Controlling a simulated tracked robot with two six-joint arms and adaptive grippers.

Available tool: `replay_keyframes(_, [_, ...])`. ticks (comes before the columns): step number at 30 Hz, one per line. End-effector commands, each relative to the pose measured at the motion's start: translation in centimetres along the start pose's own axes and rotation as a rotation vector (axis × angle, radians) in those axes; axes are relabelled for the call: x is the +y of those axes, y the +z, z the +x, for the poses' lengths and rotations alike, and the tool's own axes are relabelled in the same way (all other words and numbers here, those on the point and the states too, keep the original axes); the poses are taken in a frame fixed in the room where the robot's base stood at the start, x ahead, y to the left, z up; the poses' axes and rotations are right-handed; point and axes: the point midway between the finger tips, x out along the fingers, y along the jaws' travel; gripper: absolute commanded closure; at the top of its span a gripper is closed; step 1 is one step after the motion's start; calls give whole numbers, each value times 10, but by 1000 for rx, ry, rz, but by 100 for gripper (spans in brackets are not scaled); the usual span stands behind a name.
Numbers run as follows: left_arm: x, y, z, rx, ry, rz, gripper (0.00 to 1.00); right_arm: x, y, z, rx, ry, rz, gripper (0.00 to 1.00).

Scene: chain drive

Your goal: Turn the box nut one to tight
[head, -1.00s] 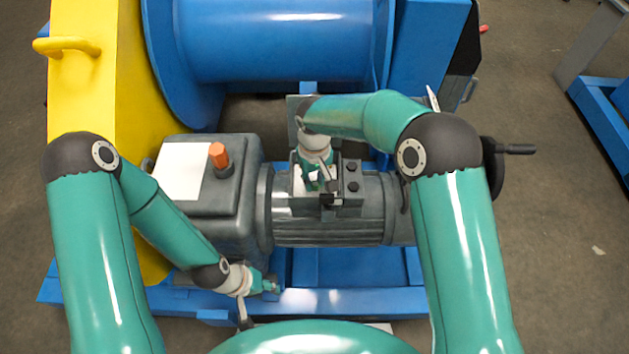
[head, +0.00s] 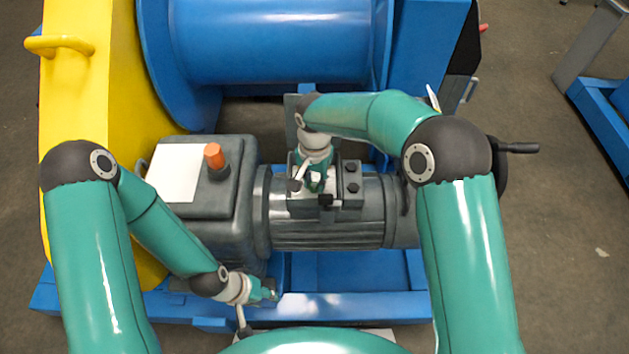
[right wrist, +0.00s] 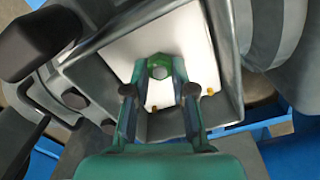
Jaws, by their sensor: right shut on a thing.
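My right gripper (head: 318,187) points down into the open box (head: 303,209) on top of the grey motor. The nut sits over the white inside of the box (right wrist: 229,70). The fingers hide its sides, and I cannot see how far down it sits. My left gripper (head: 270,294) hangs low over the blue frame, away from the box; its fingers are too small to read.
Brass studs (right wrist: 210,91) show inside the box near the fingers. Dark round bolt heads (head: 352,178) sit on the block right of the gripper. The gearbox with an orange cap (head: 213,156) stands to the left, and a blue drum (head: 275,40) behind.

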Motion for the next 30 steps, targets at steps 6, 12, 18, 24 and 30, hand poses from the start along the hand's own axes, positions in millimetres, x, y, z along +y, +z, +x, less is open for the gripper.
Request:
replay_keyframes(6, [0, 0, 1, 0, 0, 0, 60, -2, -4, -5, 13, -12, 66, 100])
replay_keyframes(12, [0, 0, 2, 0, 0, 0, 60, -2, -4, -6, 13, -12, 84, 100])
replay_keyframes(18, [0, 0, 1, 0, 0, 0, 60, -2, -4, -6, 13, -12, 84, 100])
replay_keyframes(24, [0, 0, 1, 0, 0, 0, 60, -2, -4, -5, 12, -11, 83, 57])
replay_keyframes(30, [-1, 0, 2, 0, 0, 0, 60, 0, -2, -3, 7, -6, 82, 50])
